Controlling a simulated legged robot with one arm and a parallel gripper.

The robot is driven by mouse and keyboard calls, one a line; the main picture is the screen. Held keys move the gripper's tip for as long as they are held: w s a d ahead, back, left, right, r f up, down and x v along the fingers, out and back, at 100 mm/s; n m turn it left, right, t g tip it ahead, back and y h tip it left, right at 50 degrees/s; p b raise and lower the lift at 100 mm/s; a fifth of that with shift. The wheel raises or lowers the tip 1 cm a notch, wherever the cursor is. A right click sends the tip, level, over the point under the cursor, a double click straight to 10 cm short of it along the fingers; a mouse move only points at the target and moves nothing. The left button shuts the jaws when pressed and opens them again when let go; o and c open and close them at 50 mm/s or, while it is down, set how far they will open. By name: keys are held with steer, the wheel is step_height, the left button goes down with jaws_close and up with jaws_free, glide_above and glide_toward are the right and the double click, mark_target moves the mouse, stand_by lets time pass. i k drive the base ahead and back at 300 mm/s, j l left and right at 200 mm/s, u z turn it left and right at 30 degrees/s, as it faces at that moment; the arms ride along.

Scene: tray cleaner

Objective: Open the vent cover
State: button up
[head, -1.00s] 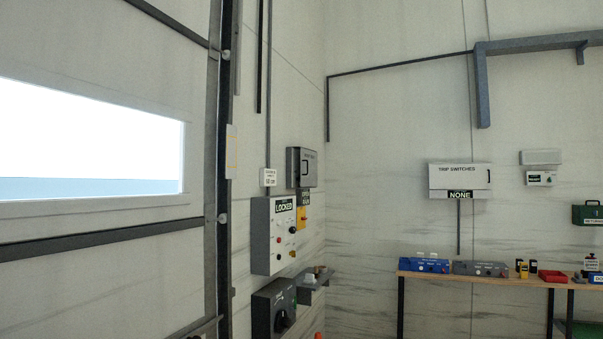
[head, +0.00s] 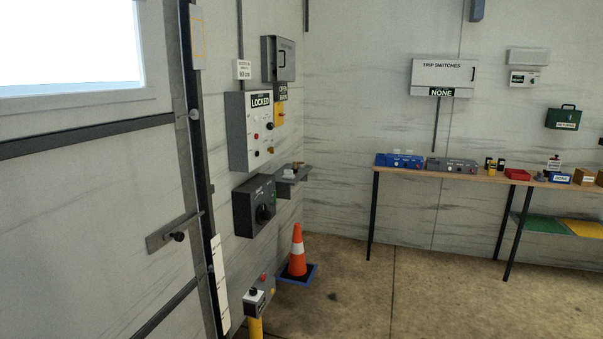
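I cannot make out a thing that is clearly a vent cover in the head view. On the left wall hang a grey control box with a "LOCKED" label (head: 250,130), a dark box with a round black knob (head: 255,206) below it, and a small grey box with a handle (head: 279,59) above. A white "TRIP SWITCHES" box (head: 442,77) labelled "NONE" hangs shut on the back wall. My gripper and arm are not in view.
A wooden workbench (head: 430,171) along the back wall holds several small boxes. An orange and white cone (head: 297,250) stands in the corner. A yellow post with a control box (head: 258,296) is at the bottom. The concrete floor (head: 400,290) between is clear.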

mark_target(290, 60)
steer(key=i, duration=3.55)
